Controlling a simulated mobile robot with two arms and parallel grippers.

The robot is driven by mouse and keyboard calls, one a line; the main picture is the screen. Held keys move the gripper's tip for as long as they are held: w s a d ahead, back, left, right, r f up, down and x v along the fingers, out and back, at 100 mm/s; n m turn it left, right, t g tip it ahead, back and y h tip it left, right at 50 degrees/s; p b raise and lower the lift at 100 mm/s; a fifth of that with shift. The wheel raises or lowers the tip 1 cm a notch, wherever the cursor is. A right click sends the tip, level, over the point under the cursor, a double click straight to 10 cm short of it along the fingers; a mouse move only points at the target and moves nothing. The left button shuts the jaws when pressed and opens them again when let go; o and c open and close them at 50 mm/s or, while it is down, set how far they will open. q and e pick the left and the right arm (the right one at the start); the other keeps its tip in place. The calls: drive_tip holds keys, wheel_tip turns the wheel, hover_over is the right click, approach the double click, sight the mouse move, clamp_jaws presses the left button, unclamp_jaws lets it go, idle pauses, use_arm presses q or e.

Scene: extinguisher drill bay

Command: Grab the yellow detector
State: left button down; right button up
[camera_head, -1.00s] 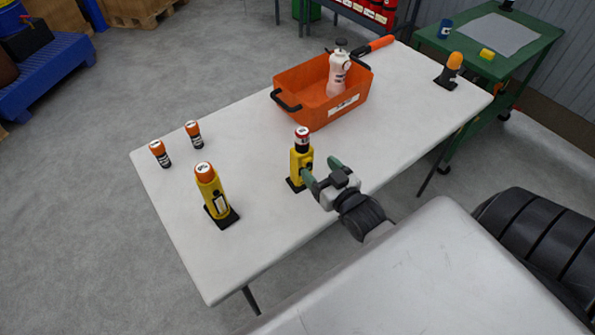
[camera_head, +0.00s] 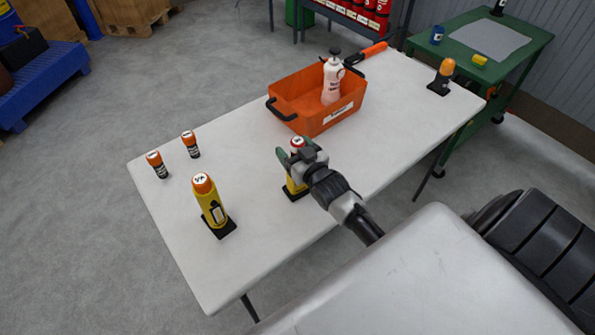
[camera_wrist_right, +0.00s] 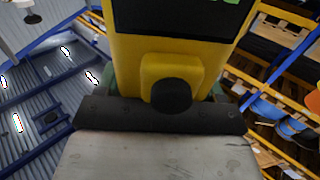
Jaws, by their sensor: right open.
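A yellow detector (camera_head: 292,187) with a red and white top stands on a black base on the white table, partly hidden by my right gripper. My right gripper (camera_head: 296,157) is open around its upper part, with a green finger showing on its left side. In the right wrist view the yellow body (camera_wrist_right: 180,30) fills the space in front of the palm, with a black round knob on it. Contact with the fingers cannot be told. A second yellow device (camera_head: 209,204) with an orange top stands upright to the left on its own black base. My left gripper is out of view.
Two small orange-capped black cylinders (camera_head: 157,166) (camera_head: 191,145) stand at the table's left. An orange bin (camera_head: 318,123) holding a white spray bottle (camera_head: 332,82) is behind my right gripper. An orange-domed lamp (camera_head: 444,75) stands far right. The table's (camera_head: 235,265) front left is clear.

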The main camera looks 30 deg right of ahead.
drive_tip(key=shift+r, duration=0.1)
drive_tip(key=shift+c, duration=0.8)
drive_tip(key=c, duration=1)
drive_tip(key=shift+c, duration=0.4)
